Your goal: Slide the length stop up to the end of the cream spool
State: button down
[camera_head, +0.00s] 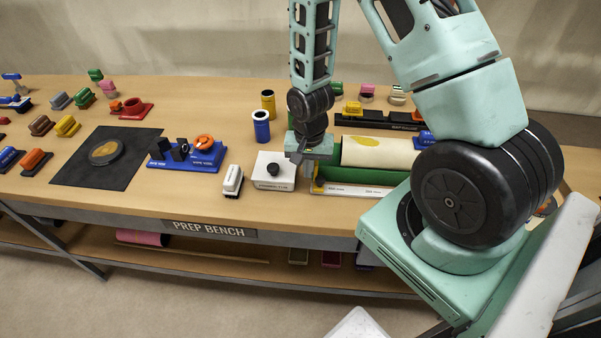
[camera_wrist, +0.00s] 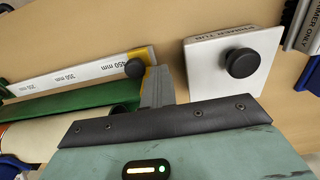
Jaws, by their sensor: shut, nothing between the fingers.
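The cream spool (camera_head: 370,156) lies in a green cradle (camera_head: 350,183) in the head view, with a yellow patch on top. Its end also shows at the lower left of the wrist view (camera_wrist: 35,138). A white scale rail (camera_wrist: 75,76) with millimetre marks runs along the cradle's near side. A black knob (camera_wrist: 134,68), apparently the length stop's, stands near the 450 mm mark, beside a yellow edge. My gripper (camera_wrist: 157,86) is shut and empty, pointing down close beside the knob and yellow edge. Whether it touches them I cannot tell. My gripper partly hides the stop in the head view (camera_head: 308,178).
A white box with a black knob (camera_head: 273,172) stands just left of my gripper. A white-topped block (camera_head: 232,181), a blue stand (camera_head: 190,156) and a blue cup (camera_head: 261,126) are farther left. A black rack (camera_head: 378,119) lies behind the spool.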

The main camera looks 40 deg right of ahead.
jog(key=shift+s+d, duration=2.1)
dwell(0.4)
jog(key=shift+w+a, duration=0.15)
jog(key=shift+w+a, duration=0.4)
notch_tip(320, 180, up, 8)
jog(key=p, duration=0.6)
jog(key=shift+p, duration=0.3)
dwell(0.3)
dwell(0.5)
